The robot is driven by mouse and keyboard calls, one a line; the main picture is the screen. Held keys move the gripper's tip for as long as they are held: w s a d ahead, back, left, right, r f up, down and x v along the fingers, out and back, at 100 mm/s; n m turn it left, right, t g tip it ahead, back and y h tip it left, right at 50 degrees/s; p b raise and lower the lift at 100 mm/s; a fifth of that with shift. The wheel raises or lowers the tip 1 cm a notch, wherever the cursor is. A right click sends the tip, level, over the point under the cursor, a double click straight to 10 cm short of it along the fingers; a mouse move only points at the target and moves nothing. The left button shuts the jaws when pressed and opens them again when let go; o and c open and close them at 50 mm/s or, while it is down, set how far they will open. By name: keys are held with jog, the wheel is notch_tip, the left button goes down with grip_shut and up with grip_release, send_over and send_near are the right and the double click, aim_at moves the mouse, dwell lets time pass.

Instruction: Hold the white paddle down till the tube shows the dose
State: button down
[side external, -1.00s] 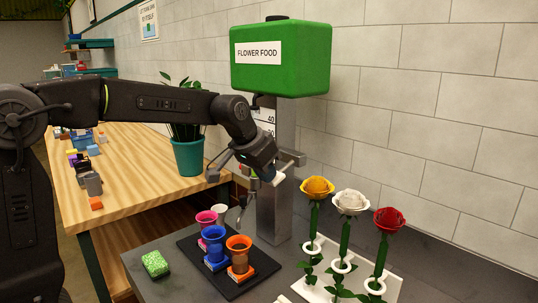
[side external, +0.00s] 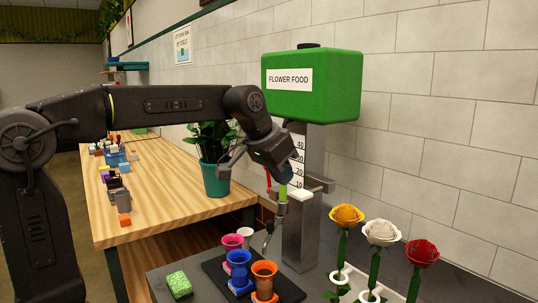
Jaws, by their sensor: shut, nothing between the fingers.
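The green dispenser (side external: 312,85), labelled FLOWER FOOD, stands on a grey post. A white scale (side external: 298,150) marked 10 to 40 shows beside my wrist; part of it and the tube are hidden. The white paddle (side external: 300,195) sticks out from the post below the scale. My gripper (side external: 284,192) is shut and empty, pointing down just left of the paddle. I cannot tell whether it touches the paddle. A small green patch shows by the fingers; I cannot tell if it is liquid, and I cannot read its level.
Blue (side external: 238,263) and orange (side external: 264,275) cups stand on a black tray with a pink cup (side external: 232,241) and a white one behind. A green sponge-like block (side external: 179,284) lies to their left. Yellow (side external: 346,215), white (side external: 381,232) and red (side external: 421,252) roses stand at right.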

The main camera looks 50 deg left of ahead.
jog(key=v, duration=0.6)
jog(key=shift+s, duration=0.5)
jog(key=shift+f, duration=0.15)
jog(key=s+d+f, duration=0.2)
jog(key=s+f, duration=0.6)
jog(key=s+d+f, duration=0.2)
jog(key=s+f, duration=0.7)
jog(key=shift+s, duration=0.25)
dwell(0.5)
